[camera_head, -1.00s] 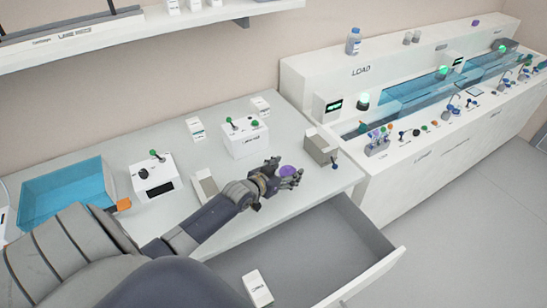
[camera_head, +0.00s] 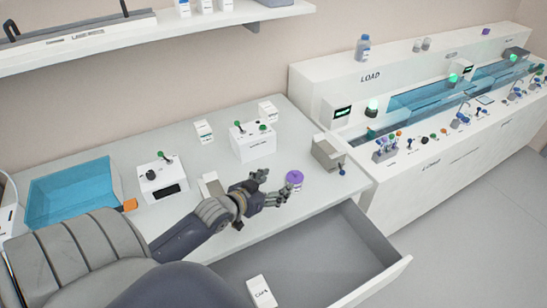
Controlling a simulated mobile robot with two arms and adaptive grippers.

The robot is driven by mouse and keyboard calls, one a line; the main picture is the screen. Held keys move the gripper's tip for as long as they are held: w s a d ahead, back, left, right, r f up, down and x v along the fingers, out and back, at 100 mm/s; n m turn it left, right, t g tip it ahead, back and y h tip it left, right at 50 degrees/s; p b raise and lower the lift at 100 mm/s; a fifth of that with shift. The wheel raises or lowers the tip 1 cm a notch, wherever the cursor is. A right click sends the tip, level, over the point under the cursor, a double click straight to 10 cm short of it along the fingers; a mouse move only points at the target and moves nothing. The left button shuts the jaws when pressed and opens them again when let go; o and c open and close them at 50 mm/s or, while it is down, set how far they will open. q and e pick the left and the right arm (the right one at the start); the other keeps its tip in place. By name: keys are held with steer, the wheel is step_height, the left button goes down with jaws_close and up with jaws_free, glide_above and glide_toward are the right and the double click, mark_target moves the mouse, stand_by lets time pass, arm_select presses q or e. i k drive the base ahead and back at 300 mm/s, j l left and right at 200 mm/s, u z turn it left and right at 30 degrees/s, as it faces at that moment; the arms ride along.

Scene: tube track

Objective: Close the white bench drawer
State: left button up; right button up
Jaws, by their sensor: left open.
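The white bench drawer (camera_head: 385,283) is pulled out below the bench top's front edge at the lower right. Its grey inside shows, with a small white labelled box (camera_head: 261,291) lying in it. My left gripper (camera_head: 277,187) is open and empty above the bench top, behind the open drawer. A purple-lidded jar (camera_head: 294,180) stands just right of its fingertips, with a small visible gap. My arm hides the drawer's left part. My right gripper is not in view.
On the white bench (camera_head: 118,222) stand a blue bin (camera_head: 68,192), two white devices with green-knobbed levers (camera_head: 161,178) (camera_head: 252,140) and a grey block (camera_head: 328,153). A long LOAD station (camera_head: 420,165) adjoins at the right. Floor right of the drawer is clear.

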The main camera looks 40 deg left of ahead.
mark_target(336, 258)
steer(key=k, duration=1.5)
